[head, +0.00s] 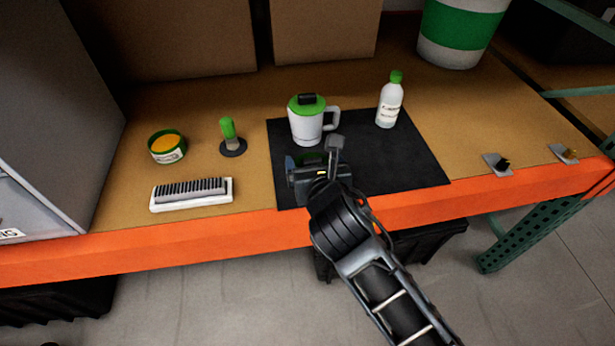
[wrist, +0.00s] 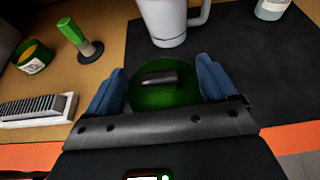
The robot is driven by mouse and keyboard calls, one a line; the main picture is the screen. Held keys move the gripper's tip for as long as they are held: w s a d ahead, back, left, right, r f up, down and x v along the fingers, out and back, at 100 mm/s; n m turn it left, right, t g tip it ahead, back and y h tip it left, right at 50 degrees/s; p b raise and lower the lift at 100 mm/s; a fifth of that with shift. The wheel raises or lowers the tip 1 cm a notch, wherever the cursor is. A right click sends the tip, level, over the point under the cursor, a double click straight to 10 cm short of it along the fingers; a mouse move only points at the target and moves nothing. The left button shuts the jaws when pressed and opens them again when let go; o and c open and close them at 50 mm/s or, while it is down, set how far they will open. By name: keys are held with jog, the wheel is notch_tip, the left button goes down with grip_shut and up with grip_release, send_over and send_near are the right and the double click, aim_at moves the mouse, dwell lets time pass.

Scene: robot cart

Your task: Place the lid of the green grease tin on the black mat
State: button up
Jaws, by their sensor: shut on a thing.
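The green lid (wrist: 165,98), round with a dark handle on top, is between the two blue fingers of my gripper (wrist: 161,80), which is shut on it. In the head view the lid (head: 313,157) is mostly hidden by my gripper (head: 318,168). It is over the front left part of the black mat (head: 400,165); I cannot tell whether it touches the mat. The green grease tin (head: 166,155) stands open on the shelf left of the mat, with orange-yellow grease inside. The tin also shows in the wrist view (wrist: 32,66).
A white mug with a green lid (head: 306,126) stands on the mat just behind my gripper. A white bottle (head: 388,107) stands at the mat's back right. The mat's right side is clear.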

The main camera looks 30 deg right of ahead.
jog(key=shift+w+a+f, duration=0.45)
jog(key=shift+w, duration=0.2)
jog(key=shift+f+b, duration=0.35)
jog(key=shift+f, duration=1.65)
jog(key=shift+f, duration=0.15)
jog(key=o, duration=0.8)
jog(key=v, duration=1.2)
